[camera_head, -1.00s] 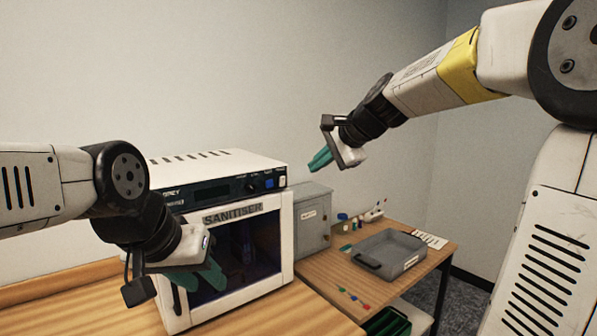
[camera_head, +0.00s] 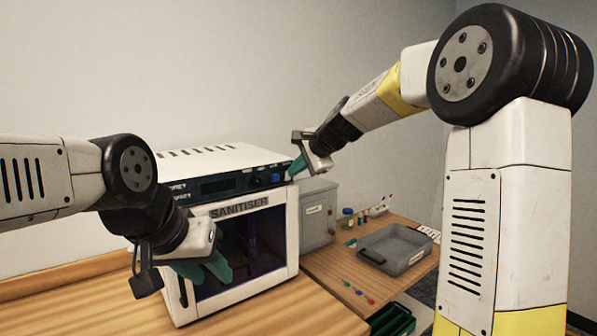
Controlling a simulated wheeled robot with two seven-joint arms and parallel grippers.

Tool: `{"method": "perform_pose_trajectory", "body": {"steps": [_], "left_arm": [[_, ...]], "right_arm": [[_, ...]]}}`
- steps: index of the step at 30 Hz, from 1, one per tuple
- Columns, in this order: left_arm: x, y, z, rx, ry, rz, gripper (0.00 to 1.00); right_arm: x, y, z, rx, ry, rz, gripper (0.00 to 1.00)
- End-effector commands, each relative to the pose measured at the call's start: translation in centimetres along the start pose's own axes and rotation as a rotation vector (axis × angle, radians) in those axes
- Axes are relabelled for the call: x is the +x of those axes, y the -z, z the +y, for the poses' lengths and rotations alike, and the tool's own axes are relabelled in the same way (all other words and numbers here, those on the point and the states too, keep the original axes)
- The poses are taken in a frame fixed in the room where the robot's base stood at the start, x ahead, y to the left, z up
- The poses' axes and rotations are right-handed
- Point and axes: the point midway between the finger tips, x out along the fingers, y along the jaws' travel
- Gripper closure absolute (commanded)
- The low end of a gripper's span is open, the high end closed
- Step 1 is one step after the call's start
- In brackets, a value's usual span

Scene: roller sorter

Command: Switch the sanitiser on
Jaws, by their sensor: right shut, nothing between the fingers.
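The sanitiser (camera_head: 239,207) is a white box with a dark glass door, labelled SANITISER, standing on the wooden counter. Its door looks shut and the inside is dark. A black control panel (camera_head: 218,187) runs along its upper front, with a small dark display and a blue control (camera_head: 275,179) at the right end. My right gripper (camera_head: 294,170) is shut and empty, its teal fingertips at the panel's right end, partly covering the controls there. I cannot tell whether they touch. My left gripper (camera_head: 208,268) has its teal fingers apart, in front of the door's lower left.
A grey metal box (camera_head: 317,213) stands right of the sanitiser. On the lower wooden table are a grey tray (camera_head: 399,262), small coloured items and bottles. A green bin (camera_head: 392,320) is below at the front. The counter in front of the sanitiser is clear.

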Motion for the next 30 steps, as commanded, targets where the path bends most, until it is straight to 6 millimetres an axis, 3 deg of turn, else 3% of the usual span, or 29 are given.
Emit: {"method": "perform_pose_trajectory", "body": {"steps": [7, 11, 30], "left_arm": [[0.0, 0.0, 0.0, 0.0, 0.0, 0.0, 0.64], [0.0, 0.0, 0.0, 0.0, 0.0, 0.0, 0.64], [0.0, 0.0, 0.0, 0.0, 0.0, 0.0, 0.64]], "right_arm": [[0.1, 0.0, -0.1, 0.0, 0.0, 0.0, 1.0], [0.7, 0.0, -1.2, -0.002, 0.001, 0.0, 1.0], [-0.4, 0.0, -2.2, -0.001, 0.001, 0.0, 1.0]]}}
